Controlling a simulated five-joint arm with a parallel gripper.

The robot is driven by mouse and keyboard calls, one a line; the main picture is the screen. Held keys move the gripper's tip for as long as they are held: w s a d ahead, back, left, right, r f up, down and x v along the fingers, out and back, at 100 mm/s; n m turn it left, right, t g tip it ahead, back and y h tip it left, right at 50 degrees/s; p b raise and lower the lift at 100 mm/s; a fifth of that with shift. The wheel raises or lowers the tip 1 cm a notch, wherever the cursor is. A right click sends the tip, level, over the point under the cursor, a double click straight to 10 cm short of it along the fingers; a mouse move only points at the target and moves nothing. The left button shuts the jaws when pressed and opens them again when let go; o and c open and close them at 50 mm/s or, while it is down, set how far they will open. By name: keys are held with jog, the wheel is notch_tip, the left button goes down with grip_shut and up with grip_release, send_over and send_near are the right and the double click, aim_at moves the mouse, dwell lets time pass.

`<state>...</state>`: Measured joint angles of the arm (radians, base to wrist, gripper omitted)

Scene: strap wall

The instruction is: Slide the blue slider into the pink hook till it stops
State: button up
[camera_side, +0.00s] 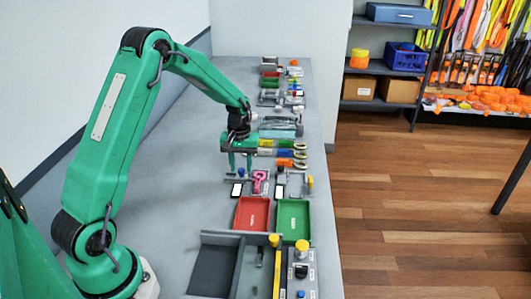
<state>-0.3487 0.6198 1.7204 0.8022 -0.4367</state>
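The pink hook (260,181) sits on a grey fixture on the bench, in the middle of the view. A small blue piece (241,173), which looks like the blue slider, shows just left of the hook and apart from it. My gripper (240,171) points down over the blue piece, with its two green fingers apart and a gap between them. The fingers appear to be on either side of the blue piece or just above it. At this size I cannot tell whether they touch it.
A red tray (251,228) and a green tray (293,236) lie nearer the camera. Rolls of tape (298,154) and coloured tubes lie just behind the hook. A similar fixture with a yellow knob (310,182) stands to the right. Bare bench lies to the left.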

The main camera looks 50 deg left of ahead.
aim_at(241, 169)
jog(key=shift+r, duration=1.8)
jog(key=shift+r, duration=0.1)
jog(key=c, duration=0.6)
jog(key=shift+r, duration=0.2)
jog(key=shift+c, duration=0.3)
notch_tip(241, 169, up, 5)
jog(key=shift+r, duration=0.2)
jog(key=shift+r, duration=0.1)
